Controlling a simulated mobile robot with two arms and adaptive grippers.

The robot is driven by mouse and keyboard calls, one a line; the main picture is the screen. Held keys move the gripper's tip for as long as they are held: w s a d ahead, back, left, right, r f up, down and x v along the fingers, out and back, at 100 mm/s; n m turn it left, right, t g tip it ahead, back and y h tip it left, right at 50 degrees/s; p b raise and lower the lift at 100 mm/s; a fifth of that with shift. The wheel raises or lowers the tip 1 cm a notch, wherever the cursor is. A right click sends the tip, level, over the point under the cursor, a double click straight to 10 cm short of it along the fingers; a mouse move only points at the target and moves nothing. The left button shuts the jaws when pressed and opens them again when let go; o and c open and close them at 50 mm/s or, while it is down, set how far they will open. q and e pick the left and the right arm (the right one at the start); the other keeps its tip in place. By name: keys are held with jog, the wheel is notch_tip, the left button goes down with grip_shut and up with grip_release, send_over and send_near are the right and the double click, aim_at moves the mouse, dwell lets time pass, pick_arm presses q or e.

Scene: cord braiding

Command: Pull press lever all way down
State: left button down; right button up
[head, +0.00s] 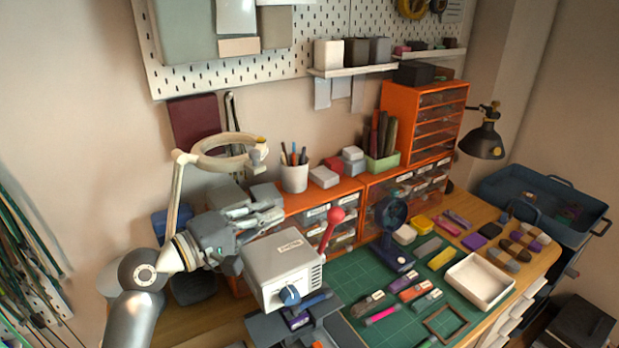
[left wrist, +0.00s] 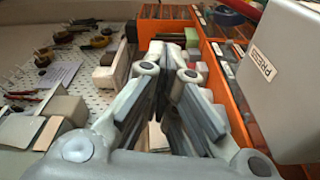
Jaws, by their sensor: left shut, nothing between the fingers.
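The press (head: 283,268) is a light grey box with a dark label, on a dark base at the front of the bench. Its lever (head: 325,237) stands up at the right side of the box, slightly tilted, with a red knob (head: 336,214) on top. My left gripper (head: 276,213) is shut and empty, behind and above the box, left of the knob and apart from it. In the left wrist view its fingers (left wrist: 174,52) are together, and the press housing (left wrist: 283,75) fills the right side. My right gripper is not in view.
A white ring lamp (head: 228,150) arches above my left arm. Orange drawer units (head: 330,196) and a pen cup (head: 294,178) stand behind the press. A green cutting mat (head: 352,272) with small parts, a dark blue fan-like device (head: 394,225) and a white tray (head: 480,281) lie to the right.

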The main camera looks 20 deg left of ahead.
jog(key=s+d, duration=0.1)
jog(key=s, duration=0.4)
pick_arm(q)
jog(key=p, duration=0.5)
send_over(327, 237)
jog(key=a, duration=0.3)
jog(key=shift+w+d+r, duration=0.15)
jog(key=shift+w+r, duration=0.05)
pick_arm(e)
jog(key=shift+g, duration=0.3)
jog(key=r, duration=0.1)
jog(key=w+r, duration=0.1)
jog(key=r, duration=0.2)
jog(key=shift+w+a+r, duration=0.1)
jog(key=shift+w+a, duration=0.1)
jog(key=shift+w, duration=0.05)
pick_arm(q)
jog(key=shift+b, duration=0.35)
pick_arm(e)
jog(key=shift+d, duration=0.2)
